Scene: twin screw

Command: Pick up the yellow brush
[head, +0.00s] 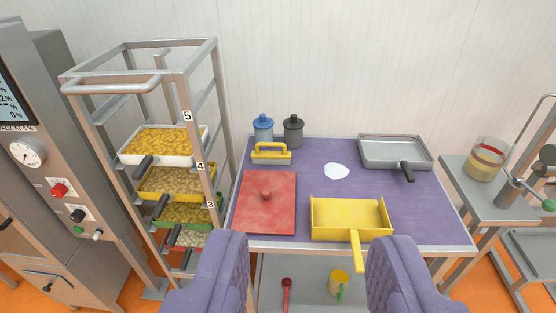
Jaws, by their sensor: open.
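The yellow brush (271,154) appears to be the block with a raised yellow handle and a pale base. It rests at the back left of the purple-topped table (420,205), in front of two lidded jars. A yellow dustpan (345,212) lies at the table's front, its handle sticking out over the near edge. A white patch (337,171), like spilled powder, lies on the middle of the tabletop. My gripper (309,252) shows as two purple padded fingers at the bottom, wide apart and empty. The brush is ahead of them, slightly left of their middle.
A red board with a knob (265,203) lies between gripper and brush. Blue (263,128) and dark grey (293,130) jars stand behind the brush. A metal tray (395,152) sits at back right. A tray rack (187,92) stands close on the left.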

